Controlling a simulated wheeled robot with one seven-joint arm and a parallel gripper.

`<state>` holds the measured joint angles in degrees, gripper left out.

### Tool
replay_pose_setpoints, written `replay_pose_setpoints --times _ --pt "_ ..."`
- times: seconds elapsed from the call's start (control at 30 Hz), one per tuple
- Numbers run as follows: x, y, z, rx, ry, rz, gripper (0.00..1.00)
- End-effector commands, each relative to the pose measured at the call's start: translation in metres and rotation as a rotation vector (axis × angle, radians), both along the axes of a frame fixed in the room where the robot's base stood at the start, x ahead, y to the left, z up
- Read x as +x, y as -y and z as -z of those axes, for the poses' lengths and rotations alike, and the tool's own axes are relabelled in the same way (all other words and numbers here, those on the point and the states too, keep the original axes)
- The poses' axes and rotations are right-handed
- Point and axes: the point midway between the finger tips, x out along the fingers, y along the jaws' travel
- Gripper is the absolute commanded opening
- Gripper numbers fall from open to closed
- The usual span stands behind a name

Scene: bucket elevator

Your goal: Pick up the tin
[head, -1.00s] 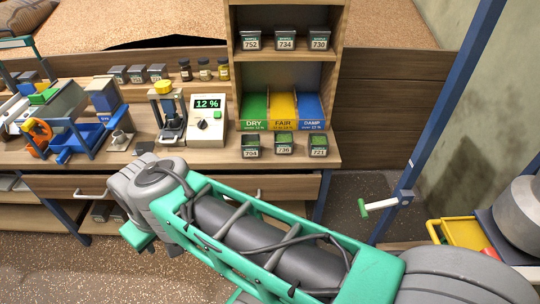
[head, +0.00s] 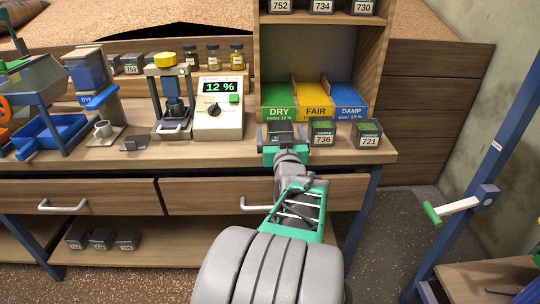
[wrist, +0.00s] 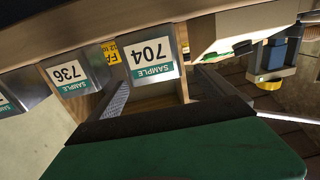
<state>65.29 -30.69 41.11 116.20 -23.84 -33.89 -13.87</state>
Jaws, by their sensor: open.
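Sample tin 704 stands on the bench in front of the green DRY bin; its label shows upside down in the wrist view (wrist: 152,58). My gripper (head: 282,137) is open at this tin, with its fingers toward the tin's two sides and nothing clamped. In the head view the gripper hides most of tin 704. Tin 736 (head: 323,133) stands just right of the gripper, and it also shows in the wrist view (wrist: 70,74). Tin 721 (head: 367,134) stands farther right. The task does not say which tin is meant.
The DRY (head: 278,105), FAIR (head: 314,100) and DAMP (head: 348,102) bins stand behind the tins. A meter reading 12 % (head: 219,108) and a yellow-topped press (head: 171,100) stand to the left. More tins sit on the shelf (head: 323,19) above.

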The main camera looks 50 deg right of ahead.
Motion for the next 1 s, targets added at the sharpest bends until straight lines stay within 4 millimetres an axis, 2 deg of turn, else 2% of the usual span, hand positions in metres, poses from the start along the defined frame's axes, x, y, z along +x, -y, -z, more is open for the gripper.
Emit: replay_pose_setpoints --times 0.03,0.17,0.6,0.87,1.0 --pt "-0.001 0.001 0.011 -0.004 0.002 0.003 0.95" --pt "-0.001 0.007 0.012 -0.006 0.005 0.010 0.95" --pt "0.045 0.057 0.014 -0.004 0.003 0.010 0.95" --pt "0.049 0.060 0.012 -0.006 0.003 0.010 0.95" --pt "0.049 0.060 0.012 -0.005 0.003 0.010 0.83"
